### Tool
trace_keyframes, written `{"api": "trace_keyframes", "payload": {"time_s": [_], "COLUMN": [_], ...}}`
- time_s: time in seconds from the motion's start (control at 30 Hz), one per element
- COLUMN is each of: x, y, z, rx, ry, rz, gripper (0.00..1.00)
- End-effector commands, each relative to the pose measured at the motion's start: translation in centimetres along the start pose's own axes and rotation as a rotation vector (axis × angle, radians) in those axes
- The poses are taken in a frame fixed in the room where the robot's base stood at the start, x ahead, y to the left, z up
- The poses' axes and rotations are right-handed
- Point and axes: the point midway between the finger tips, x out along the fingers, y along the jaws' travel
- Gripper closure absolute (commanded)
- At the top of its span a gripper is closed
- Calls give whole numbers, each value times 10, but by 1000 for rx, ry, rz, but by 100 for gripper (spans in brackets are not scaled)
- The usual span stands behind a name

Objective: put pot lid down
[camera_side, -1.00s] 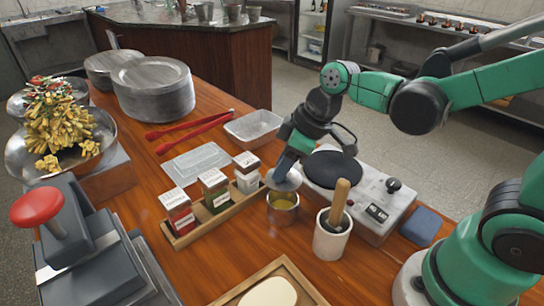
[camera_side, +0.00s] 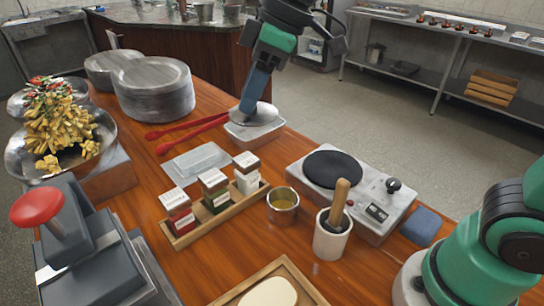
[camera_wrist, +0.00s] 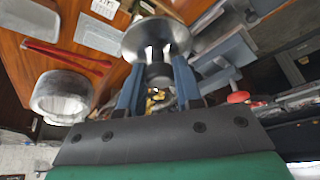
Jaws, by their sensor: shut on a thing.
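The pot lid (camera_side: 262,114) is a round silver disc. My gripper (camera_side: 250,104) is shut on it and holds it over the rectangular metal tray (camera_side: 254,134); I cannot tell whether the lid touches the tray. In the wrist view the lid (camera_wrist: 157,38) is between the fingers of my gripper (camera_wrist: 158,72), which grip its dark knob.
Red tongs (camera_side: 190,130) lie just left of the tray, and a clear flat container (camera_side: 196,163) lies in front of them.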

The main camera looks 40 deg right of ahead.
Motion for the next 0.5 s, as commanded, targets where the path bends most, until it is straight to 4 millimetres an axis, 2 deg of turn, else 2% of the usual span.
{"api": "trace_keyframes", "payload": {"time_s": [0.03,0.1,0.23,0.37,0.5], "x": [12,27,47,63,88], "y": [-12,-29,-56,-67,-68], "z": [-13,-26,-43,-46,-35], "rx": [-85,-196,-350,-416,-422], "ry": [0,0,3,6,6], "rz": [-39,-87,-155,-185,-188], "gripper": [100,100,100,100,100]}}
